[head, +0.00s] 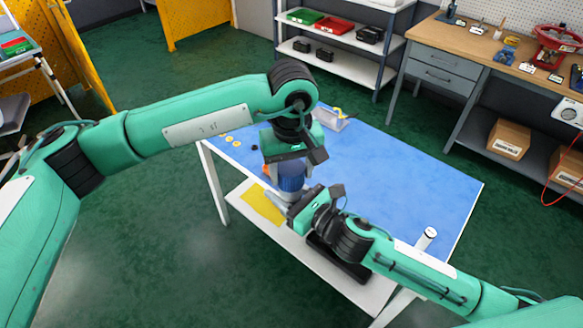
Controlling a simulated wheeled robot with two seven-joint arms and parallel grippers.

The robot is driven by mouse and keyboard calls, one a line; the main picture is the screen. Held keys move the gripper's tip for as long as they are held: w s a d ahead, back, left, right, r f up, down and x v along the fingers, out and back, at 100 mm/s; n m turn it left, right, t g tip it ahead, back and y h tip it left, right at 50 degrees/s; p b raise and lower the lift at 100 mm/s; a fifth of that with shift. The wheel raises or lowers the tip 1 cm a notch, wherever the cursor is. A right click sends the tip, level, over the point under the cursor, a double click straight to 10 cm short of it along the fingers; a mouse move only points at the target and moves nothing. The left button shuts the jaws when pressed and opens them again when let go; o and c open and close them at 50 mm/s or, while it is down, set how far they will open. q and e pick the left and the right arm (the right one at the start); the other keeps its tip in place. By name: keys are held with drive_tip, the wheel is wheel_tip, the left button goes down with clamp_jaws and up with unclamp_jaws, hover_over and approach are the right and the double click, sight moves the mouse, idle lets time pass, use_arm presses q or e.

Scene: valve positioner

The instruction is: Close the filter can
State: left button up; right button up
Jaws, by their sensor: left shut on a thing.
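The filter can (284,197) is at the left front part of the blue-topped table (400,180); only a small greyish part of it shows between my two grippers. A dark blue lid (291,182) is at its top, directly below my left gripper (291,169). My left gripper points down and is shut on the lid. I cannot tell whether the lid is seated on the can or just above it. My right gripper (293,204) comes in from the right, low beside the can. Its fingertips are partly hidden, and I cannot tell whether they grip the can.
Small yellow rings (228,138) lie at the table's back left. A clear tray (330,122) stands at the back edge. A white cylinder (427,238) stands at the front right. The table's right half is mostly clear.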

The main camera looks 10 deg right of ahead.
use_arm(q)
drive_tip(key=shift+f, duration=0.45)
drive_tip(key=m, duration=0.4)
drive_tip(key=shift+a, duration=0.15)
drive_tip(key=m, duration=0.3)
drive_tip(key=shift+a, duration=0.1)
drive_tip(key=m, duration=0.5)
drive_tip(key=shift+w+a, duration=0.15)
drive_tip(key=m, duration=0.4)
drive_tip(key=shift+w+a, duration=0.1)
drive_tip(key=o, duration=1)
